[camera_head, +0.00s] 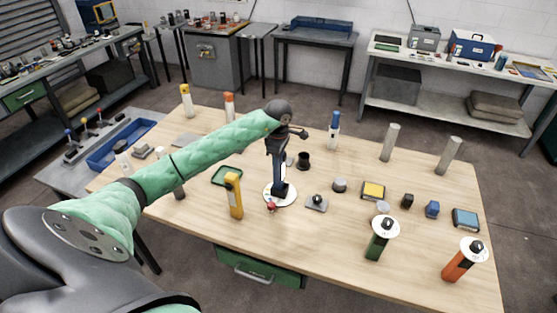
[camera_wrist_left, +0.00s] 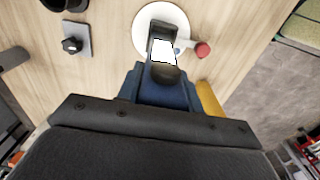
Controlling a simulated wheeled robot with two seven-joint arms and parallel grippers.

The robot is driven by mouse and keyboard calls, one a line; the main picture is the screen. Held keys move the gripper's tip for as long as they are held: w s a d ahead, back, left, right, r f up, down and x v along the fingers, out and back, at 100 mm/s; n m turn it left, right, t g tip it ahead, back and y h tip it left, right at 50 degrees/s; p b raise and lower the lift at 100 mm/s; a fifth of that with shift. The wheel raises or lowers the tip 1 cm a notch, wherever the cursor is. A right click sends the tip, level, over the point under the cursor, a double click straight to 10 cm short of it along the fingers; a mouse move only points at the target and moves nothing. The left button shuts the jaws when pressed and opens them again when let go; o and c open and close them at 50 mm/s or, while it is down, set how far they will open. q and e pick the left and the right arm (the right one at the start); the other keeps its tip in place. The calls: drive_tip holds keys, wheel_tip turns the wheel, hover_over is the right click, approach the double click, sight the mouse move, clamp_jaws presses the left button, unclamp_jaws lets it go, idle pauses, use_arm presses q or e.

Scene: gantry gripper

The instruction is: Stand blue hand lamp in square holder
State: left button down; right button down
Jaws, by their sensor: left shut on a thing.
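My left gripper (camera_head: 279,150) is over the middle of the table, shut on a dark, upright thing that seems to be the blue hand lamp (camera_wrist_left: 163,50). In the left wrist view it shows a bright white panel in a dark frame. It stands over a white round base (camera_head: 270,196) with a red-knobbed lever (camera_wrist_left: 201,50). A dark part at its foot may be the square holder, but the held thing and gripper largely hide it. I cannot tell whether it is fully seated. My right gripper is not in view.
A yellow upright lamp-like thing (camera_head: 234,196) stands close by on the left, with a green tray (camera_head: 226,176) behind it. A blue-topped white thing (camera_head: 333,132) stands farther back.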

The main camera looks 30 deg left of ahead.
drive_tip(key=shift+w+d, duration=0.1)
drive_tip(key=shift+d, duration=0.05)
use_arm(q)
drive_tip(key=c, duration=1)
unclamp_jaws()
drive_tip(key=shift+f, duration=0.1)
drive_tip(key=shift+o, duration=0.4)
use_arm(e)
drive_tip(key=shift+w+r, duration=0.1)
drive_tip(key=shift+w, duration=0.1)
use_arm(q)
wheel_tip(320, 180, up, 4)
drive_tip(key=b, duration=0.3)
drive_tip(key=shift+r, duration=0.25)
wheel_tip(320, 180, up, 6)
drive_tip(key=b, duration=0.3)
drive_tip(key=shift+r, duration=0.25)
drive_tip(key=shift+r+b, duration=0.45)
drive_tip(key=shift+r, duration=0.2)
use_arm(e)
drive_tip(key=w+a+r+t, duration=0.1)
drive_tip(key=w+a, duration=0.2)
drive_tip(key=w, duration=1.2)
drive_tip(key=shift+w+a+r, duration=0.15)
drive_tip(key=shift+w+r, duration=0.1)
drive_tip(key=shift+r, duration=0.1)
